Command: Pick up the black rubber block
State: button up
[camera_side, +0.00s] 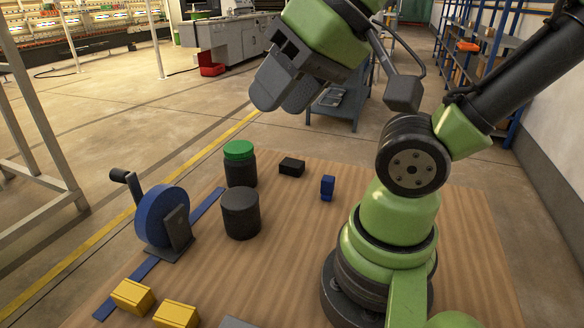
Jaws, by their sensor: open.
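The black rubber block (292,167) lies flat near the far edge of the wooden table. It sits to the right of a dark jar with a green lid and to the left of a small blue block. My gripper (281,98) is open and empty, high above the table and above the black block in the picture. It is tilted, with its fingers pointing down and to the left. Nothing hides the black block.
The green-lidded jar (240,165), a dark grey cylinder (241,214) and the small blue block (327,188) stand near it. A blue hand-cranked wheel (162,216) stands at left. Two yellow blocks (132,296) lie at front left. The middle of the wooden table (285,240) is clear.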

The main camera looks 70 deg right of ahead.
dwell(0.3)
jog(key=o, duration=0.7)
jog(key=shift+c, duration=0.2)
